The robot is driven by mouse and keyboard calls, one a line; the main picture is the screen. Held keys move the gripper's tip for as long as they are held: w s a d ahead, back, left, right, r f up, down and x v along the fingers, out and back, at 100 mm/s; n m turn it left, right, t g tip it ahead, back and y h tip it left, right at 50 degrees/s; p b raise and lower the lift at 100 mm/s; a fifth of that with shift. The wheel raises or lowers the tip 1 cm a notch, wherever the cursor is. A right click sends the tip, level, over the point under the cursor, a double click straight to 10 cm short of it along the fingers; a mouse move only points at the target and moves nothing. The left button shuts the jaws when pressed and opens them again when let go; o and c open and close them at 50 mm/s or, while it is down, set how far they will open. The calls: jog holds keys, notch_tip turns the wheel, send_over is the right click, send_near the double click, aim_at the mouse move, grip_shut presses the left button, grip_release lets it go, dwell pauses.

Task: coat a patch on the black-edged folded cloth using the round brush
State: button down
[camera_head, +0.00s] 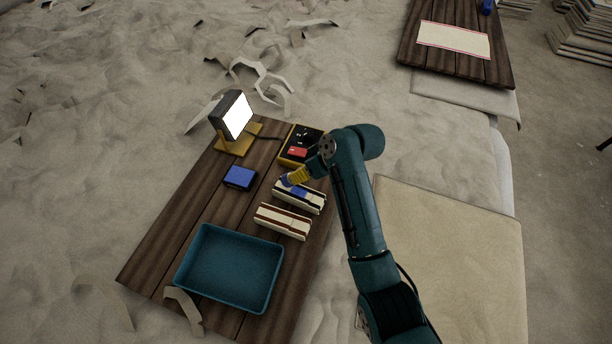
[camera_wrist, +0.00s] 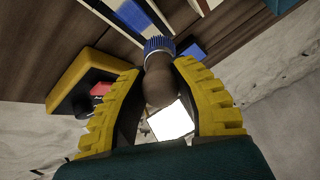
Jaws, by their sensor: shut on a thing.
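The black-edged folded cloth (camera_head: 314,203) is a pale strip with dark edge lines on the wooden table. A blue patch (camera_head: 299,191) shows on it; the patch also shows in the wrist view (camera_wrist: 133,14). My gripper (camera_head: 294,177) has yellow fingers and is above the table, just beyond that cloth. In the wrist view its fingers (camera_wrist: 158,68) are shut on the brown handle of the round brush (camera_wrist: 159,85). The brush's blue bristles (camera_wrist: 158,44) point towards the cloth and look apart from the patch. The fingers hide part of the handle.
A brown-edged folded cloth (camera_head: 283,221) lies nearer, before a teal tray (camera_head: 279,263). A blue block (camera_head: 240,177) and a lit lamp (camera_head: 234,117) stand left. Bare table (camera_head: 190,205) lies left.

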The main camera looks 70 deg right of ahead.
jog(key=shift+r+p, duration=2.3)
jog(key=shift+r, duration=0.5)
jog(key=shift+a+f, duration=0.1)
